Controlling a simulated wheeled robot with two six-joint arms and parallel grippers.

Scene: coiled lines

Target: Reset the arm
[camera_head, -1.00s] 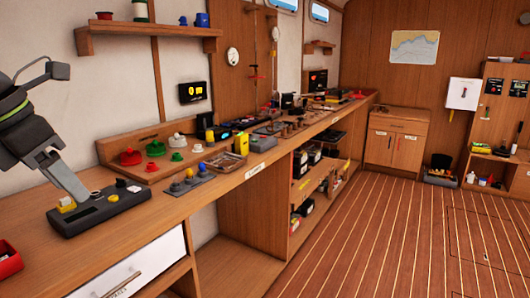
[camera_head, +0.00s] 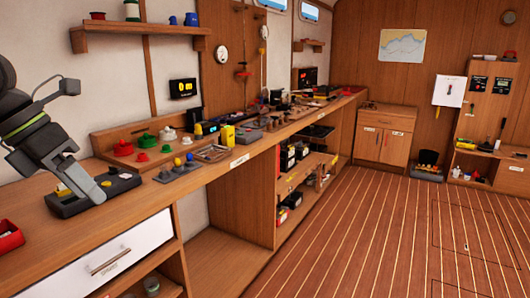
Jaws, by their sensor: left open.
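My left arm comes in from the left edge, and my left gripper (camera_head: 82,182) is tilted down over the bench at the near left. Its fingers are in front of a dark grey box (camera_head: 112,186) with a small yellow part on its left end. I cannot tell from this view whether the fingers touch the box. I see nothing held between them. My right gripper is not in view.
The wooden bench (camera_head: 145,205) runs away to the right, with red, green and white pieces (camera_head: 145,140) and several small devices on it. A red bin (camera_head: 9,236) sits at the near left, above a white drawer (camera_head: 110,245).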

